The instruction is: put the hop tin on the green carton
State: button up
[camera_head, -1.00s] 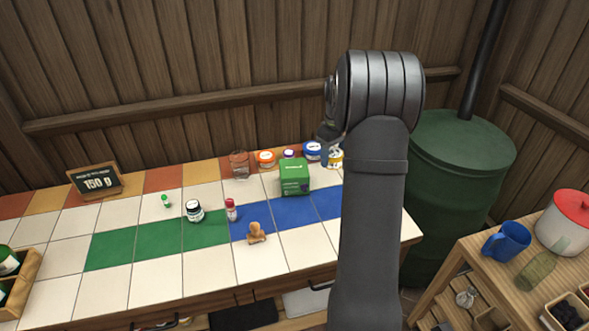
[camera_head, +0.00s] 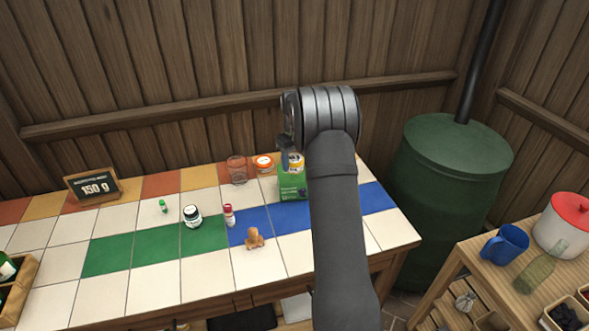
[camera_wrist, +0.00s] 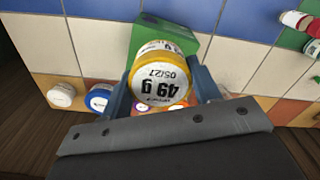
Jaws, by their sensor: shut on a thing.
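A tin with a yellow rim and a white top marked "49 g 05/27" (camera_wrist: 160,76), which I take to be the hop tin, is between the fingers of my gripper (camera_wrist: 165,88). My gripper is shut on it. In the head view the tin (camera_head: 297,161) shows at the top of the green carton (camera_head: 293,188), beside my gripper (camera_head: 288,160). In the wrist view the tin overlaps part of the carton's top (camera_wrist: 187,37). I cannot tell whether it touches the carton. My arm hides the carton's right side in the head view.
An orange-lidded tin (camera_head: 264,162) and a glass jar (camera_head: 237,169) stand left of the carton. A blue-lidded tin (camera_wrist: 98,98) and a white-lidded jar (camera_wrist: 61,95) show in the wrist view. A red-capped bottle (camera_head: 229,215) and brown figure (camera_head: 254,238) stand nearer.

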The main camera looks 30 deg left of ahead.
aim_at(294, 169)
jog(key=shift+f, duration=1.85)
jog(key=shift+f, duration=0.1)
jog(key=shift+f, duration=0.1)
jog(key=o, duration=1)
notch_tip(294, 169, up, 12)
jog(key=shift+r, duration=0.2)
